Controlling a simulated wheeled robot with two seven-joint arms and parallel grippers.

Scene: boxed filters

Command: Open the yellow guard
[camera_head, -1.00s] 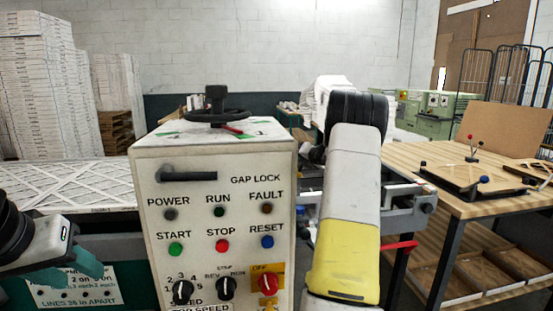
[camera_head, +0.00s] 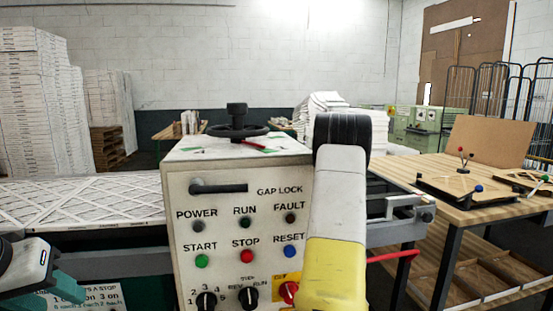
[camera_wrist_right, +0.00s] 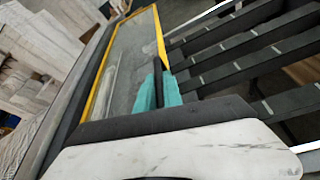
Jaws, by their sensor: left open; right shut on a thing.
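The yellow guard (camera_wrist_right: 159,32) shows in the right wrist view as a yellow frame around a clear panel, slanting across the upper left. My right gripper (camera_wrist_right: 160,92) has teal fingers closed on a dark upright handle (camera_wrist_right: 158,68) beside the guard's right edge. How the handle joins the frame is hard to see. In the head view my right arm hides that gripper, and I cannot make out the guard there. My left gripper (camera_head: 42,288) is open at the lower left edge, partly cut off, apart from the guard.
A control box (camera_head: 235,215) with buttons, knobs and a handwheel (camera_head: 237,130) stands in the middle, close to my right arm. A pleated filter (camera_head: 80,205) lies on the left. A wooden workbench (camera_head: 400,170) is on the right. Dark slats (camera_wrist_right: 240,65) lie beside the guard.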

